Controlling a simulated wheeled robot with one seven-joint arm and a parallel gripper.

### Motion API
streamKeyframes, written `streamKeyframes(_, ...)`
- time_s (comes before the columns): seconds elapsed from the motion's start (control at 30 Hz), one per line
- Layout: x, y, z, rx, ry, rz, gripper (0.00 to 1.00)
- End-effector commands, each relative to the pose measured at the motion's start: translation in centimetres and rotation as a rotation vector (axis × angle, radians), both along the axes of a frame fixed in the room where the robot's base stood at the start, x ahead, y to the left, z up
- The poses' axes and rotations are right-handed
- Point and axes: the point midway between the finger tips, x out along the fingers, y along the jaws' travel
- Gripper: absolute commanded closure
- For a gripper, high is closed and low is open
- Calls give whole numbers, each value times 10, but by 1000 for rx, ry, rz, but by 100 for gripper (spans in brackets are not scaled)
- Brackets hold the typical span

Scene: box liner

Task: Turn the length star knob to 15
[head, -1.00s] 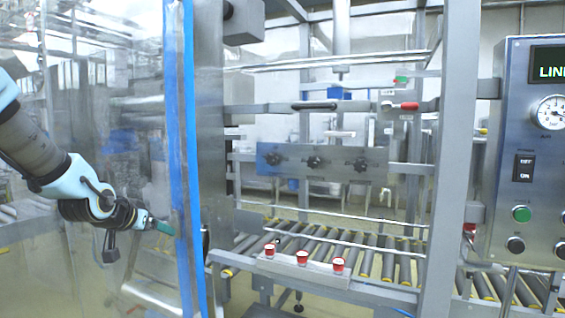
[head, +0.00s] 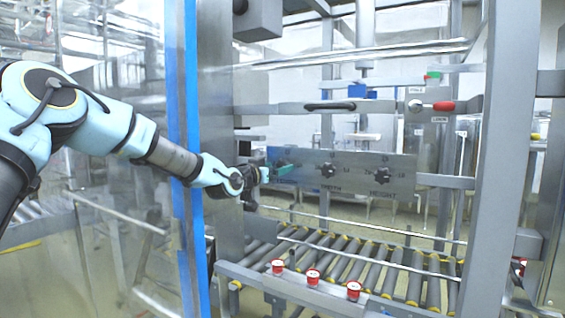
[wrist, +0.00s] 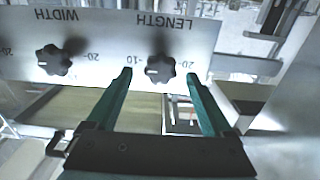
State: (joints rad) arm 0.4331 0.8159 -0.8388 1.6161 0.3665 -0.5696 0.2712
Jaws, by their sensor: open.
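The grey panel (head: 350,163) carries three black star knobs in a row. The length knob (wrist: 161,68) is the right one in the wrist view, under the upside-down word LENGTH. A white mark shows on its left side, towards a printed 10. My gripper (wrist: 158,73) is open, with one teal finger on each side of this knob in the picture. I cannot tell whether the fingertips touch it. In the head view my gripper (head: 283,170) is at the panel's left end and partly hides the length knob. The width knob (wrist: 54,60) is to the left in the wrist view.
The height knob (head: 383,175) is at the panel's right. A roller conveyor (head: 350,262) with several red-topped buttons in front lies below. A clear door with a blue edge (head: 193,150) stands beside my arm. A control box is out of view now.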

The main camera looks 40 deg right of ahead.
Motion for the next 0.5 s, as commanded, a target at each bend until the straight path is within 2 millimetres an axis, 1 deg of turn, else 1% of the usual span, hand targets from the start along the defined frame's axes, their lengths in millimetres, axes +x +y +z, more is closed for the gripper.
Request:
streamKeyframes(0.03,1,-9,2,0,3,-1,15)
streamKeyframes(0.2,7,-27,1,1,1,0,15)
streamKeyframes(0.33,9,-33,-1,3,1,1,15)
streamKeyframes(0.5,10,-35,-1,3,0,1,15)
